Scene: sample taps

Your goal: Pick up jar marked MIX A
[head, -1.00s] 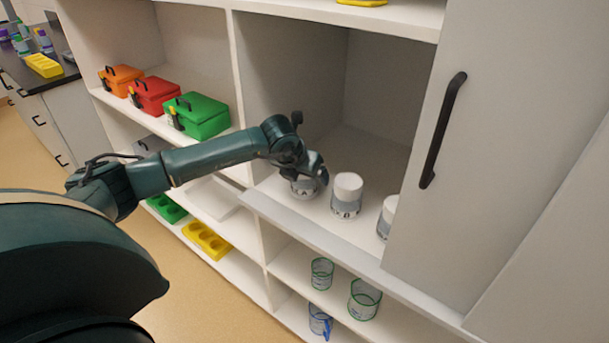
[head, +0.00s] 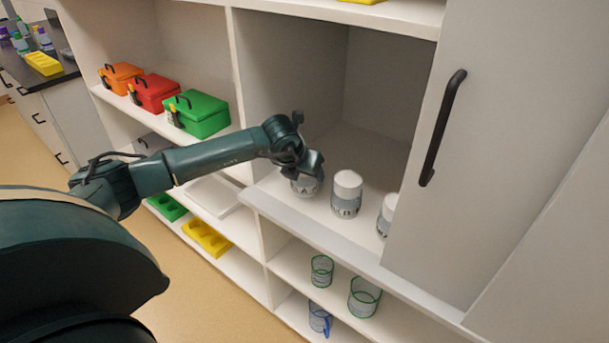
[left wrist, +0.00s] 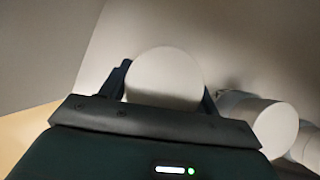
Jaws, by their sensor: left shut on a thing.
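The jar (head: 305,186) whose label shows a letter A stands at the left of the open shelf compartment, partly covered by my gripper. My left gripper (head: 312,172) is shut on this jar from above. In the left wrist view the jar's white lid (left wrist: 166,76) sits between the two fingers of my left gripper (left wrist: 165,88). A second white jar with a grey label (head: 346,194) stands just right of it; its lid shows in the left wrist view (left wrist: 275,130). My right gripper is not in view.
A third jar (head: 387,216) stands partly behind the grey sliding door (head: 460,150) with a black handle. The compartment's left wall (head: 275,70) is close to my gripper. Orange, red and green boxes (head: 203,113) sit on the left shelf.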

